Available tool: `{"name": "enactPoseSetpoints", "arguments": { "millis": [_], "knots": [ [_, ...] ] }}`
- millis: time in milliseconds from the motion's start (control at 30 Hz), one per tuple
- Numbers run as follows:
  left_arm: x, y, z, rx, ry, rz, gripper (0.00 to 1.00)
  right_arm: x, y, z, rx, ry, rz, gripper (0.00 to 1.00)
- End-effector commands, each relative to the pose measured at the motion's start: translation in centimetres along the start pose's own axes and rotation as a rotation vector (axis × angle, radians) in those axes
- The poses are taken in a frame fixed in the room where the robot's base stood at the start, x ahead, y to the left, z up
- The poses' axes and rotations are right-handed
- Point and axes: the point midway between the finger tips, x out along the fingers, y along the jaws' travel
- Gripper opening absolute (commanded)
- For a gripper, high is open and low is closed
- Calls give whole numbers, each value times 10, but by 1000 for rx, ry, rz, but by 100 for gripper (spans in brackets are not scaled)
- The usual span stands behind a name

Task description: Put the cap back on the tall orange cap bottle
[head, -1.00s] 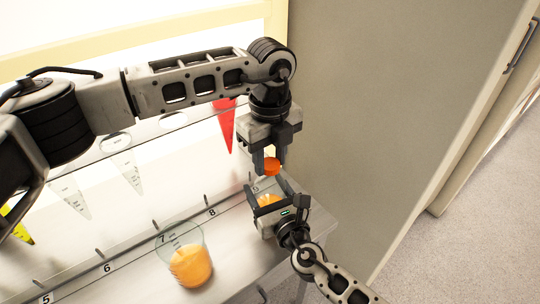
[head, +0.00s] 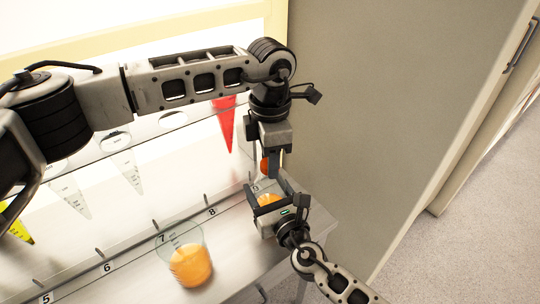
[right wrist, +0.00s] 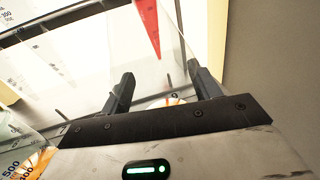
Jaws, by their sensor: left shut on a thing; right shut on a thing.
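The orange cap (head: 264,166) is held in my left gripper (head: 271,168), which points down in the head view. One finger partly hides the cap. The tall bottle shows only as a patch of orange (head: 268,200) between the fingers of my right gripper (head: 267,203), at the right end of the shelf. My right gripper is shut on it. The cap is above the bottle and looks apart from it. In the right wrist view both right fingers (right wrist: 163,92) show, with a little orange low between them; the bottle's neck cannot be made out.
A beaker of orange juice (head: 190,262) stands near marks 7 and 8 on the shelf (head: 125,275). A red cone (head: 226,125) and clear cones (head: 125,165) hang in the rack behind. A grey panel (head: 385,110) stands right of the arms.

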Motion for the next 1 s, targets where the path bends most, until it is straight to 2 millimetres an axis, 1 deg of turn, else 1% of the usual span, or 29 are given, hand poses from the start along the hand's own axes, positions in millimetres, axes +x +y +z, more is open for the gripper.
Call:
{"name": "enactPoseSetpoints", "arguments": {
  "millis": [33,100,200,233,367,400,433,467,767,867,1000],
  "knots": [
    [0,0,0,113,-1,0,8,0,0,-1,0,2,0,0],
    [0,0,0,270,0,1,8,0,0,-1,0,2,0,0],
    [0,0,0,445,0,0,8,0,0,-1,0,2,0,0],
    [0,0,0,467,0,0,8,0,0,-1,0,2,0,0],
    [0,0,0,456,0,0,8,0,0,-1,0,2,0,0],
    [0,0,0,456,0,0,43,0,0,-1,0,2,0,0],
    [0,0,0,456,0,0,52,0,0,-1,0,2,0,0],
    [0,0,0,455,0,0,57,0,0,-1,0,2,0,0],
    [-1,0,0,453,0,0,57,0,0,-1,0,2,0,0],
    [-8,0,0,453,-1,2,57,0,0,-1,0,2,0,0],
    [-26,0,0,453,-1,3,57,0,0,-1,0,2,0,0]
  ]
}}
